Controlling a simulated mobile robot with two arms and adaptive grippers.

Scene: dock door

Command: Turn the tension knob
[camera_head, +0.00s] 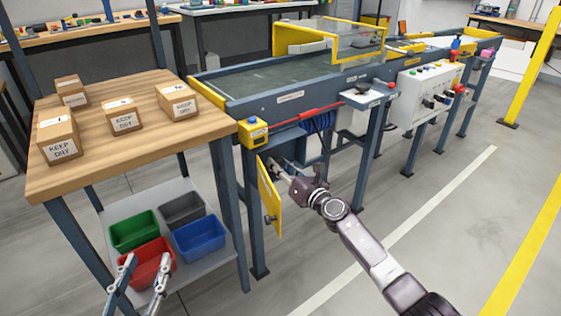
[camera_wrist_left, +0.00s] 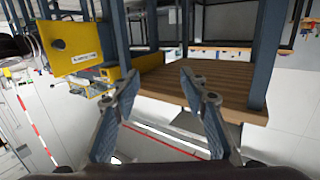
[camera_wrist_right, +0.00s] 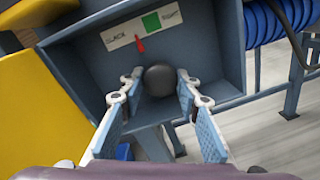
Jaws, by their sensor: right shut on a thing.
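The tension knob (camera_wrist_right: 160,81) is a dark round ball inside a blue-grey recessed box under the conveyor. Above it a label (camera_wrist_right: 145,27) reads slack at the left, with a green patch towards the right end. A red pointer (camera_wrist_right: 140,44) stands to the left of the green patch. My right gripper (camera_wrist_right: 158,84) is shut on the knob, with one finger on each side of it. In the head view the right gripper (camera_head: 275,168) reaches into the box, and the knob is hidden there. My left gripper (camera_head: 145,262) is open and empty, low beside the table; its spread fingers show in the left wrist view (camera_wrist_left: 160,78).
A yellow door (camera_head: 267,195) hangs open left of my right gripper. A wooden table (camera_head: 95,120) with several cartons stands at the left, with bins (camera_head: 200,237) on its lower shelf. Blue coiled hose (camera_wrist_right: 280,22) is right of the box. The floor at the right is clear.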

